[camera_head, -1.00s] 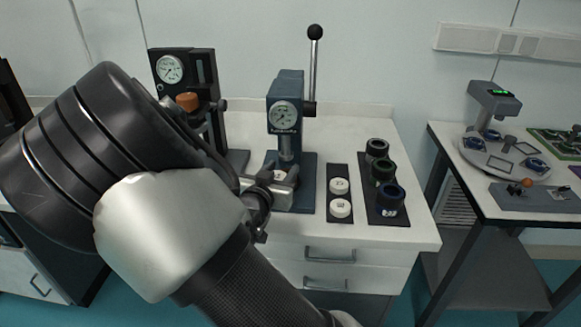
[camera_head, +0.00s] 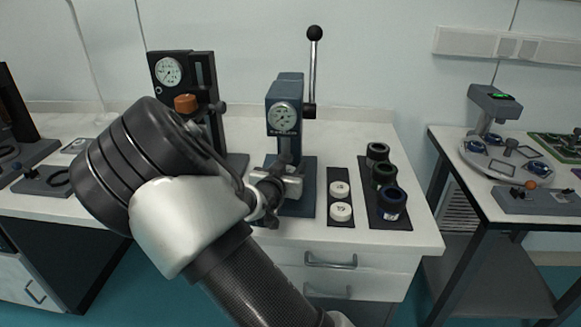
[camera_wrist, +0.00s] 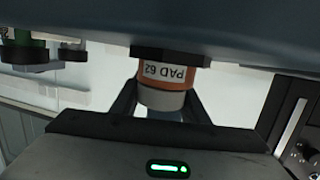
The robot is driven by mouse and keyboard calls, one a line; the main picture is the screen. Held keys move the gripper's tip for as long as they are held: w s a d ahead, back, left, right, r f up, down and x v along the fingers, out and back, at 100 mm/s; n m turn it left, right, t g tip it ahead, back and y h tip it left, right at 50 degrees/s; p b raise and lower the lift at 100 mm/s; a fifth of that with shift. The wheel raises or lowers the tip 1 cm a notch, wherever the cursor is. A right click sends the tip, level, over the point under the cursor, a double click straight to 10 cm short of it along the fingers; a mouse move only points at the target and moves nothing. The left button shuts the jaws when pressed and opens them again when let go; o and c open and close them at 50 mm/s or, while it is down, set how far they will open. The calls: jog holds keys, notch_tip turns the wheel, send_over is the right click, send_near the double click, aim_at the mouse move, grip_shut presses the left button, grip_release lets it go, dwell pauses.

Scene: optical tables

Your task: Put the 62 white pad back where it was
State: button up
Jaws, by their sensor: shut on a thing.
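The 62 white pad (camera_wrist: 162,98) shows in the wrist view with an orange band and an upside-down "PAD 62" label. My gripper (camera_wrist: 160,92) is shut on it, one finger on each side. In the head view my gripper (camera_head: 284,184) is low at the blue arbor press (camera_head: 284,97), below its dial and in front of its column. The pad is hidden there. Whether it touches the press base cannot be told. The dark pad strip (camera_head: 338,174) right of the press holds two white pads (camera_head: 340,200); its far end is bare.
A dark tray (camera_head: 388,223) with several dark ring-topped cylinders (camera_head: 391,203) stands right of the strip. The press lever (camera_head: 313,70) rises high. A second gauge stand (camera_head: 185,75) with an orange knob is behind my arm. The counter's front edge is close.

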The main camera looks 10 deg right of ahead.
jog(key=shift+f, duration=0.1)
jog(key=shift+f, duration=0.15)
jog(key=o, duration=1.1)
jog(key=shift+o, duration=0.2)
